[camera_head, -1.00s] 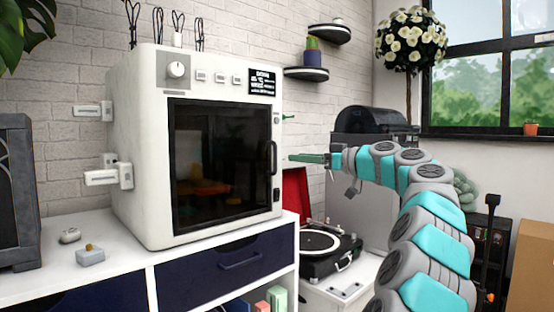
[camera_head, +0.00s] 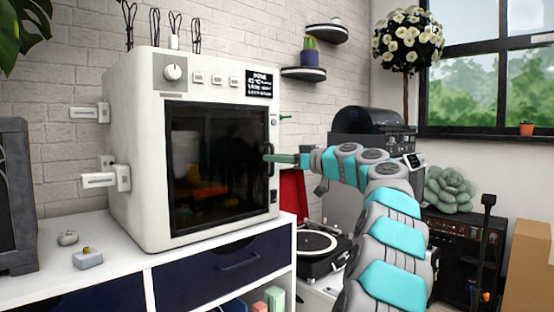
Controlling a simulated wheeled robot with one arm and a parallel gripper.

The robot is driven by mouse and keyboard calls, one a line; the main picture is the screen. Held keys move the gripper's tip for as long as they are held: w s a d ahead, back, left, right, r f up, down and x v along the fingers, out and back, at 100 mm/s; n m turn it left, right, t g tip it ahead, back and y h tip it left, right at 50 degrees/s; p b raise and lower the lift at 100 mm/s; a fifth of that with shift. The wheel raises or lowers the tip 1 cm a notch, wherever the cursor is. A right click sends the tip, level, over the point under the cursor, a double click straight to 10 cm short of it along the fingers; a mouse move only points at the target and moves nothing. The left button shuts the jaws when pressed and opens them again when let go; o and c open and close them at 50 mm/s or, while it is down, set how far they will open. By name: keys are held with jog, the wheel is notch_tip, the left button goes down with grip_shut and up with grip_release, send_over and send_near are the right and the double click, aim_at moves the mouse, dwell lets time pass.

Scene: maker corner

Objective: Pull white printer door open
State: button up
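The white printer (camera_head: 137,160) stands on a white cabinet, with a dark glass door (camera_head: 215,150) in a black frame on its front. The door looks shut. Its black vertical handle (camera_head: 271,179) is at the door's right edge. My gripper (camera_head: 268,158) comes in from the right with its green fingers pointing left. The fingertips overlap the handle in the picture and hide part of it. I cannot tell whether they touch it or are around it. The fingers are seen side-on, so their opening is hidden.
The white cabinet (camera_head: 70,240) has dark blue drawers below the printer. Small grey pieces (camera_head: 88,258) lie at its left. A black turntable (camera_head: 318,262) stands low to the right. Wall shelves (camera_head: 303,74) hang above on the right. The space in front of the door looks clear.

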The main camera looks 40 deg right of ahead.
grip_shut()
dwell(1.2)
